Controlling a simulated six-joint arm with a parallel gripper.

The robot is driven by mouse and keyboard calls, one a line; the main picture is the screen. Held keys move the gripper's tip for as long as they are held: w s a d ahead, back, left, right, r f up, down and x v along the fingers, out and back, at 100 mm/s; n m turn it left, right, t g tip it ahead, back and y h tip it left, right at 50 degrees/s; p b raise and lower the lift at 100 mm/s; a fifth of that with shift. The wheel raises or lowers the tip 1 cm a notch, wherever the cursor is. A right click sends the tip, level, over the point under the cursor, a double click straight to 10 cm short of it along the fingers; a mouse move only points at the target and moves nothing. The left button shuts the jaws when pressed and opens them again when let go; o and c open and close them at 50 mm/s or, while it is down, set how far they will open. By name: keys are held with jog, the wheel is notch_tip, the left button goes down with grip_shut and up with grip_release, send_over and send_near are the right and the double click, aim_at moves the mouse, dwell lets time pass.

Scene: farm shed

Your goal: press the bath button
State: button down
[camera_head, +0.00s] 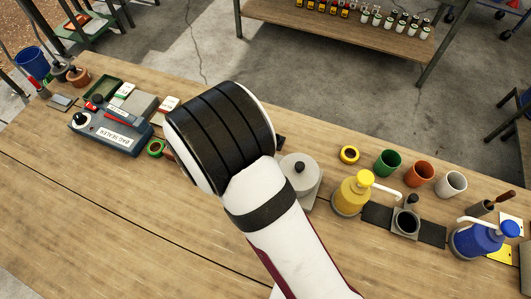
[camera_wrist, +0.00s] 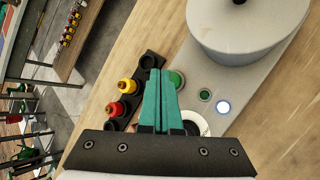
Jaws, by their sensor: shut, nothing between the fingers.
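A grey bath unit with a round lidded pot (camera_wrist: 245,30) stands on the bench; the pot with its black knob also shows in the head view (camera_head: 297,174). On its panel, in the wrist view, are a green round button (camera_wrist: 177,80), a small dark-green round (camera_wrist: 205,95), a lit bluish-white round (camera_wrist: 223,107) and a white dial (camera_wrist: 196,122) partly hidden by my gripper. No label is readable. My gripper (camera_wrist: 160,73) has its teal fingers shut and empty. Its tips appear just left of the green button; contact cannot be told. My arm hides the gripper in the head view.
A black rack (camera_wrist: 134,92) with yellow- and red-topped bottles lies left of my fingers. In the head view, a bag sealer (camera_head: 110,132) stands left, and a yellow pump bottle (camera_head: 352,192), coloured cups (camera_head: 420,173) and a blue bottle (camera_head: 478,240) stand right. The front bench is clear.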

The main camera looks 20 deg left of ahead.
jog(key=shift+r, duration=0.1)
jog(key=shift+r, duration=2.4)
jog(key=d+r+m+g, duration=0.1)
jog(key=d+m, duration=0.1)
jog(key=d, duration=0.2)
jog(key=d+r+m+g+h, duration=0.1)
jog(key=d+r+m, duration=0.1)
jog(key=d+m, duration=0.1)
jog(key=d+r+m+g, duration=0.1)
jog(key=d+r+m, duration=0.1)
jog(key=d, duration=0.3)
jog(key=shift+s+d+r+h, duration=0.15)
jog(key=shift+s+d+h, duration=0.1)
jog(key=shift+h, duration=0.15)
jog(key=s+d+r+m+g+y, duration=0.2)
jog(key=s+d+r+m+g, duration=0.25)
jog(key=s+d+m, duration=0.65)
jog(key=s+m+g+y, duration=0.1)
jog(key=s+m+y, duration=0.4)
jog(key=s+m, duration=0.3)
jog(key=shift+s+a+r+m, duration=0.4)
jog(key=shift+r+m, duration=0.05)
jog(key=shift+m, duration=0.45)
